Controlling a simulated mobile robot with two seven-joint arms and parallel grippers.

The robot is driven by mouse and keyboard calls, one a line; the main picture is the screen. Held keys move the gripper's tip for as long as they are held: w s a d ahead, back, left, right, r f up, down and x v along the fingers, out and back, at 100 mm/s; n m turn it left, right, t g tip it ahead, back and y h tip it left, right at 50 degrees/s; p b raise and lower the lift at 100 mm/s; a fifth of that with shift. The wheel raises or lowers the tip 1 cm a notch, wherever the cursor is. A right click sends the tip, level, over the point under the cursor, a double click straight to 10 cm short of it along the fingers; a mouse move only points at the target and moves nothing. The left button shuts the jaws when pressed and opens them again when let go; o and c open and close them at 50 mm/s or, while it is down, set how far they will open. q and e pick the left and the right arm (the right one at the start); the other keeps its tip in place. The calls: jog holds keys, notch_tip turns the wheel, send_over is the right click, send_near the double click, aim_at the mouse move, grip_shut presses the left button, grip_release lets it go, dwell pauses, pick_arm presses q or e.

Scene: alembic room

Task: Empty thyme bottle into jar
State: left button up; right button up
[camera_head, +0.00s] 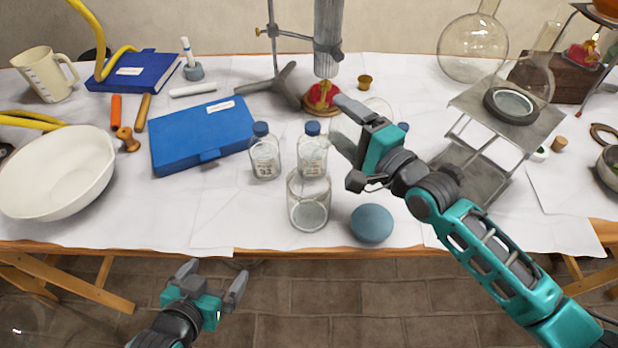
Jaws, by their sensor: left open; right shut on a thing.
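The open clear jar (309,204) stands upright near the table's front edge and looks empty. Two clear bottles with blue caps, one left (264,158) and one right (313,156), stand behind it; their labels are too small to read, so I cannot tell which is thyme. Another blue cap (403,127) shows partly behind my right arm. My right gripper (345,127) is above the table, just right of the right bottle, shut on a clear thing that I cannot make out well. My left gripper (212,280) is open and empty in front of the table.
A round blue lid (372,223) lies right of the jar. A blue case (201,136), a white bowl (57,178) and a stand (283,83) are left and behind. The front cloth left of the jar is clear.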

aim_at(349, 121)
jog(key=shift+r+n, duration=0.3)
jog(key=shift+n, duration=0.1)
dwell(0.4)
jog(key=shift+r+n+p, duration=0.2)
jog(key=shift+n+p, duration=0.2)
jog(key=shift+p, duration=0.15)
dwell(0.8)
jog(key=shift+s+a+r+n+p, duration=0.1)
jog(key=shift+r+n+p, duration=0.2)
jog(key=shift+n, duration=0.2)
dwell(0.4)
jog(key=shift+s+a+r+n, duration=0.1)
jog(key=shift+r+n, duration=0.15)
jog(key=shift+n, duration=0.35)
dwell(0.3)
dwell(0.5)
jog(key=shift+s+a+r+n, duration=0.15)
jog(key=shift+r+n, duration=0.1)
jog(key=shift+n, duration=0.45)
jog(key=shift+a+r+n, duration=0.15)
jog(key=shift+r+n, duration=0.15)
jog(key=shift+n, duration=0.3)
